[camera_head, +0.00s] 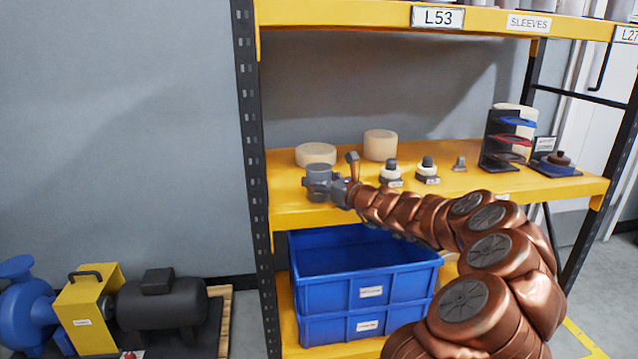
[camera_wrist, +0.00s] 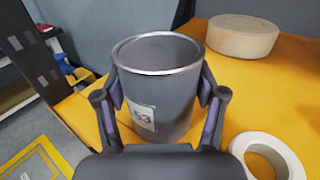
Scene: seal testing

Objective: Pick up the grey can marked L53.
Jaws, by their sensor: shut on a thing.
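The grey can (camera_wrist: 160,60) stands upright between the two fingers of my gripper (camera_wrist: 163,108) in the wrist view. It is open at the top, with a pale rim, and its white label shows "53"; the start of the label is hidden. My gripper is shut on the can's sides. In the head view my gripper (camera_head: 338,190) is at the left front of the yellow middle shelf, with the grey can (camera_head: 317,180) at its end. I cannot tell whether the can's bottom touches the shelf.
Two cream discs (camera_head: 316,154) (camera_head: 380,145) sit behind the can. Small labelled parts (camera_head: 391,172) stand to its right. A dark rack (camera_head: 499,140) stands farther right. A black upright (camera_head: 256,150) is close on the left. Blue crates (camera_head: 365,290) are below. The upper shelf (camera_head: 340,13) overhangs.

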